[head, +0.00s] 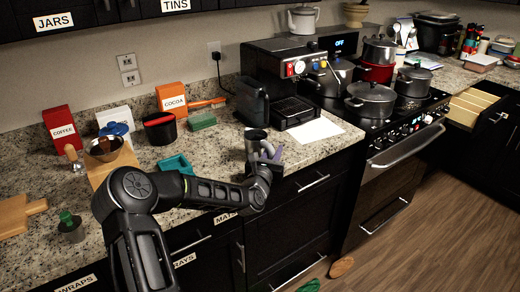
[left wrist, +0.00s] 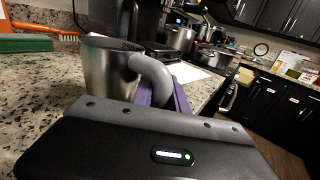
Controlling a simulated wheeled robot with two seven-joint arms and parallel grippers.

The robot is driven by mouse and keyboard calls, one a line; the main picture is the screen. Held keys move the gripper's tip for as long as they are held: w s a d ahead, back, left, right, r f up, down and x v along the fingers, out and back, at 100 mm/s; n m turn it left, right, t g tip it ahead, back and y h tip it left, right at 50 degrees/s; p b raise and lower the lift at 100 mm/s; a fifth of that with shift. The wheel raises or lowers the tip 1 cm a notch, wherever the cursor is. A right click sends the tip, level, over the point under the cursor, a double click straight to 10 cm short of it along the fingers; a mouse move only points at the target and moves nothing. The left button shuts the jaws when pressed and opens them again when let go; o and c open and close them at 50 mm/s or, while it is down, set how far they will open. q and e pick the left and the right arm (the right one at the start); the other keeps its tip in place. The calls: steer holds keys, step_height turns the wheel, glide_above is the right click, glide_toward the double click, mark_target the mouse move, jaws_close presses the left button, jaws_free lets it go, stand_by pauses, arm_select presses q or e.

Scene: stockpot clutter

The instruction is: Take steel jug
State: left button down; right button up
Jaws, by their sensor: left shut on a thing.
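The steel jug (head: 254,140) is near the counter's front edge in the head view, left of a white sheet of paper. In the left wrist view, the steel jug (left wrist: 108,68) is upright just beyond my gripper, its grey curved handle toward me and to the right. My left gripper (head: 268,155) is shut on the jug at its handle side. In the left wrist view a purple finger (left wrist: 178,98) shows beside the handle; the other finger is hidden. I cannot tell whether the jug's base touches the counter. My right gripper is not in view.
The coffee machine (head: 285,75) stands behind the jug, with white paper (head: 315,131) to the right. The stove with pots (head: 370,100) is at right.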

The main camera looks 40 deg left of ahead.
arm_select(q)
steer(key=shift+r, duration=0.1)
step_height(320, 180, up, 10)
steer(key=shift+b, duration=0.4)
